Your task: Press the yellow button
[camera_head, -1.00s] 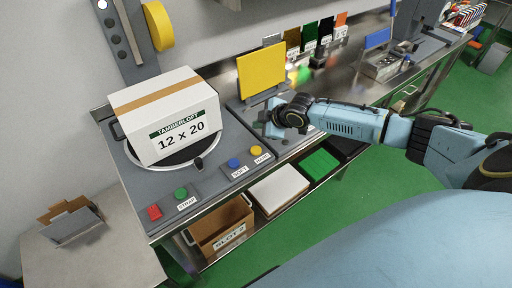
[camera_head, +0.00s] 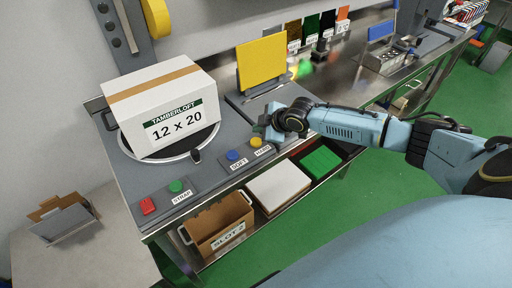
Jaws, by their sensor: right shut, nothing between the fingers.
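The yellow button (camera_head: 255,142) is a small round knob on the grey panel at the front of the bench. It sits to the right of a blue button (camera_head: 233,155), above a label that reads like HARD. My right gripper (camera_head: 268,129) is shut and empty, pointing left and down. In the picture its tip is just above and to the right of the yellow button. I cannot tell whether it touches the button. My left gripper is not in view.
A white box (camera_head: 165,105) marked TAMBERLOFT 12 x 20 sits on a round turntable. A green button (camera_head: 175,186) and a red button (camera_head: 148,206) are at the front left. A yellow board (camera_head: 262,63) stands behind my gripper. Bins and trays lie on a lower shelf.

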